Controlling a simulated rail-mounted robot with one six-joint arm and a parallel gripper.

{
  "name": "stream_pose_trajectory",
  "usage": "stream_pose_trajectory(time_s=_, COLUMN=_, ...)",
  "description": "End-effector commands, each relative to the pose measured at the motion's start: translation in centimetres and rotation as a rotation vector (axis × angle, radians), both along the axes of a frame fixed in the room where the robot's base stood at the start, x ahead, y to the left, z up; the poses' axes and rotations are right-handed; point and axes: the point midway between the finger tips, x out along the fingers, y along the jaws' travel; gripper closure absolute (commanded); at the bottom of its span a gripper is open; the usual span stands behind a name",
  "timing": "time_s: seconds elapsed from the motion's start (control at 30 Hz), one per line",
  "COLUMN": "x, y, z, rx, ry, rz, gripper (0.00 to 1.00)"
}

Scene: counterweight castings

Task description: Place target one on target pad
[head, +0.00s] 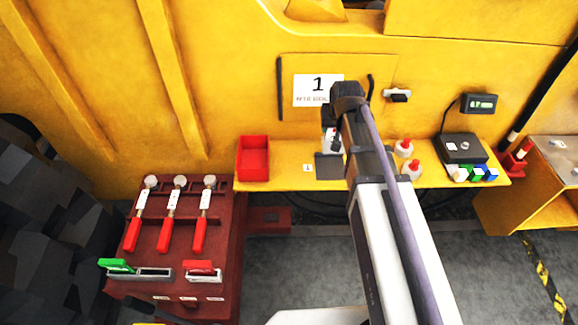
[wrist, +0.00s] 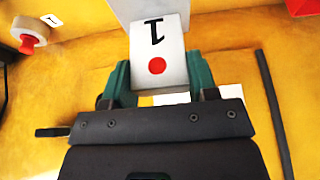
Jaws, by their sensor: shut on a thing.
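Target one is a white block (wrist: 172,52) marked with a black 1 and a red dot. In the wrist view it sits between the green fingers of my gripper (wrist: 158,82), which is shut on it. In the head view only a pale part of the block (head: 332,143) shows beside my arm, above the back of the yellow shelf. The target pad appears to be the dark square (head: 328,167) on the shelf, with a small white 1 label (head: 308,167) to its left. My arm hides its right side. I cannot tell whether the block touches anything below.
A red bin (head: 253,158) stands left of the pad. Two white containers with red tops (head: 404,148) stand right of my arm. A dark device (head: 462,148) is further right. The yellow wall with a white 1 sign (head: 318,90) rises close behind. A red tool stand (head: 170,250) is lower left.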

Motion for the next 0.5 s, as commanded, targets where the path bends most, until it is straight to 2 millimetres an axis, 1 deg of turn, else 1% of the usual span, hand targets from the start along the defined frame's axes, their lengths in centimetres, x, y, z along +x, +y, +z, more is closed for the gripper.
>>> stream_pose_trajectory(time_s=0.1, x=0.0, y=-0.2, z=0.0, rx=-0.001, ry=0.0, rz=-0.004, gripper=0.82)
stream_pose_trajectory(time_s=0.17, x=0.0, y=-0.2, z=-0.3, rx=0.0, ry=0.0, rz=-0.002, gripper=0.82)
stream_pose_trajectory(time_s=0.27, x=0.0, y=-0.2, z=-2.2, rx=0.0, ry=0.0, rz=-0.002, gripper=0.82)
stream_pose_trajectory(time_s=0.4, x=0.0, y=-0.2, z=-6.0, rx=0.0, ry=0.0, rz=-0.002, gripper=0.82)
stream_pose_trajectory(time_s=0.47, x=0.0, y=-0.2, z=-6.8, rx=0.0, ry=0.0, rz=-0.002, gripper=0.82)
stream_pose_trajectory(time_s=0.5, x=0.0, y=-0.2, z=-6.8, rx=0.0, ry=0.0, rz=-0.002, gripper=0.82)
